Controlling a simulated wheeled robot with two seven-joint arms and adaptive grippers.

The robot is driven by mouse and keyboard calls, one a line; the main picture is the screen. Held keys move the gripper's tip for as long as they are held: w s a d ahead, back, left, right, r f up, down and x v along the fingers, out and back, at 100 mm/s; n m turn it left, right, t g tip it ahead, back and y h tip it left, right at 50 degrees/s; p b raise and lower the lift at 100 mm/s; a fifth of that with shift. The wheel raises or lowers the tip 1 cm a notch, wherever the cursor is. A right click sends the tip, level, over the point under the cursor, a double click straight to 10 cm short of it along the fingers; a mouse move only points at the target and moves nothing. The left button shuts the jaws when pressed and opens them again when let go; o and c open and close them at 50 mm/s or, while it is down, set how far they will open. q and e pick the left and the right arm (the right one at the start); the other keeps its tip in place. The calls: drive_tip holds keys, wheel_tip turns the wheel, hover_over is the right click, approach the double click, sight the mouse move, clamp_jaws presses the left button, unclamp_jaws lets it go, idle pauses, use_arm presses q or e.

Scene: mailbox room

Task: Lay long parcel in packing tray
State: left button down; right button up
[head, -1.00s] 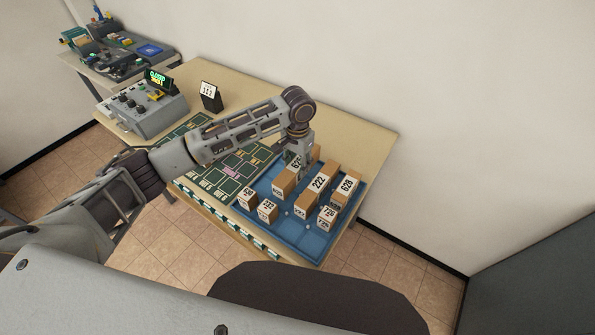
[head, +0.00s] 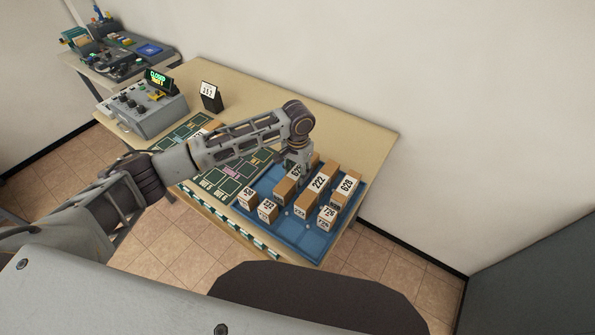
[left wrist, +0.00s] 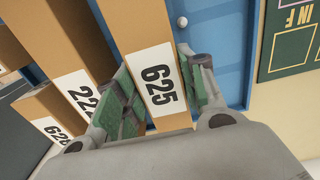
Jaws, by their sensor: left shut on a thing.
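The long brown parcel labelled 625 (head: 286,190) is at the blue packing tray (head: 312,247), on its left side beside parcel 222 (head: 315,188). My left gripper (head: 298,160) comes down over it from above. In the left wrist view, the green-padded fingers (left wrist: 160,98) are shut on either side of parcel 625 (left wrist: 150,45), near its white label. Blue tray floor shows beside it. I cannot tell whether its underside touches the tray. My right gripper is not in view.
Parcel 628 (head: 345,189) and several small numbered boxes, such as one at the tray's left front (head: 267,210), stand in the tray. A green marked board (head: 226,187) lies left of it. A grey control box (head: 147,105) stands farther left. The wall is behind the table.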

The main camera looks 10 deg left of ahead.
sight(298, 171)
use_arm(q)
drive_tip(key=c, duration=0.9)
unclamp_jaws()
drive_tip(key=shift+f, duration=0.1)
drive_tip(key=shift+r, duration=0.2)
wheel_tip(298, 171, up, 12)
drive_tip(key=shift+f+b, duration=0.1)
drive_tip(key=shift+b, duration=0.35)
